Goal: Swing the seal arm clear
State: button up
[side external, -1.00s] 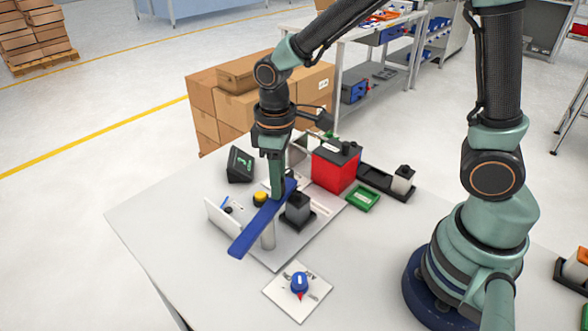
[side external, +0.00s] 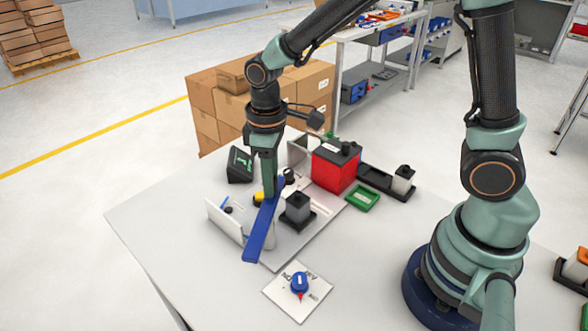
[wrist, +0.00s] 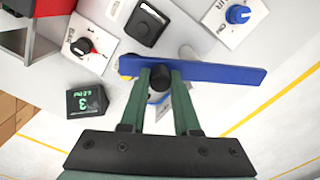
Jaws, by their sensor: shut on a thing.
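The seal arm is a long flat blue bar (side external: 262,232) above the grey base plate on the table. In the wrist view the blue bar (wrist: 222,73) runs from the fingertips out to the right. My gripper (side external: 268,194) is at the bar's far end in the side view, pointing down. In the wrist view my gripper (wrist: 160,80) is shut on a dark round knob (wrist: 161,76) at the bar. The bar's support is mostly hidden under it. A yellow button (side external: 258,198) is partly hidden behind my gripper.
A dark grey block (side external: 298,207) stands close right of the bar. A red box (side external: 334,171), a green tray (side external: 363,199) and a black display box (side external: 240,165) stand further back. A white panel (side external: 222,221) stands on the left. A blue dial (side external: 299,283) sits in front.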

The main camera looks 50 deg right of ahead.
jog(key=shift+w+a, duration=0.35)
jog(key=shift+w, duration=0.1)
